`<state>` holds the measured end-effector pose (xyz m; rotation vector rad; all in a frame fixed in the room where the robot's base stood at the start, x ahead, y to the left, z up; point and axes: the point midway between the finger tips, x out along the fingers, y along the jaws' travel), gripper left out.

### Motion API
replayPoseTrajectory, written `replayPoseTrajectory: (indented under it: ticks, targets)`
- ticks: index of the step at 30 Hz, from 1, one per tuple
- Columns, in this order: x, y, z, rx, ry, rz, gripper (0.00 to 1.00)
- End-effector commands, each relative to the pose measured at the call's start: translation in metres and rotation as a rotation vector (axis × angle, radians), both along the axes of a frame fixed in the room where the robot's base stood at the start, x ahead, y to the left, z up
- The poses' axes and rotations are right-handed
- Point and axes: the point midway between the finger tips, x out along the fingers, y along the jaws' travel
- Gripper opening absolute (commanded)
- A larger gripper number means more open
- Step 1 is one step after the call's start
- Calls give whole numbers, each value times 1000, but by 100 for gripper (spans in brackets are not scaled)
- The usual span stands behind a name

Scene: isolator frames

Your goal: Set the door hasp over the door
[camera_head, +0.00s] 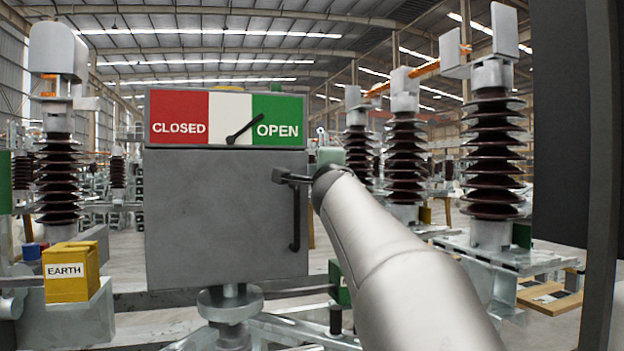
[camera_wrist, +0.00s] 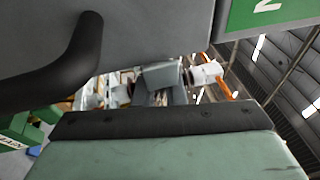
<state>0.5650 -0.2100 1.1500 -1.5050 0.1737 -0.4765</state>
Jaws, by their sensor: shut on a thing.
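The grey cabinet door (camera_head: 222,215) is closed flat on its box in the head view. The door hasp (camera_head: 281,175) is a small dark metal piece at the door's upper right edge. My gripper (camera_head: 304,180) is shut on it, reaching in from the right. I cannot tell whether the hasp touches the door or lies over it. In the wrist view my gripper's pale green body and black strip (camera_wrist: 165,122) fill the bottom, with the grey box above. A small grey piece shows just beyond the strip; I cannot tell if it is the hasp.
A black door handle (camera_head: 296,219) hangs just below the hasp; it is large at left in the wrist view (camera_wrist: 60,65). A red, white and green CLOSED/OPEN plate (camera_head: 228,118) tops the box. A yellow EARTH box (camera_head: 71,272) stands at left. Ribbed brown insulators (camera_head: 491,155) stand at right.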

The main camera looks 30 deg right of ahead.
Motion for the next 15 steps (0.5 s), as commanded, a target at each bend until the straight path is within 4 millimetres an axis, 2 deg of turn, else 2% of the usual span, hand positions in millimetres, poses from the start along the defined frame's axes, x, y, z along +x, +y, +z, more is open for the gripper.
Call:
replayPoseTrajectory:
  ticks: [12, 13, 15]
  targets:
    - [0, 0, -1, 0, 0, -6, 0]
    - [0, 0, -1, 0, 0, -6, 13]
    - [0, 0, -1, 0, 0, -7, 32]
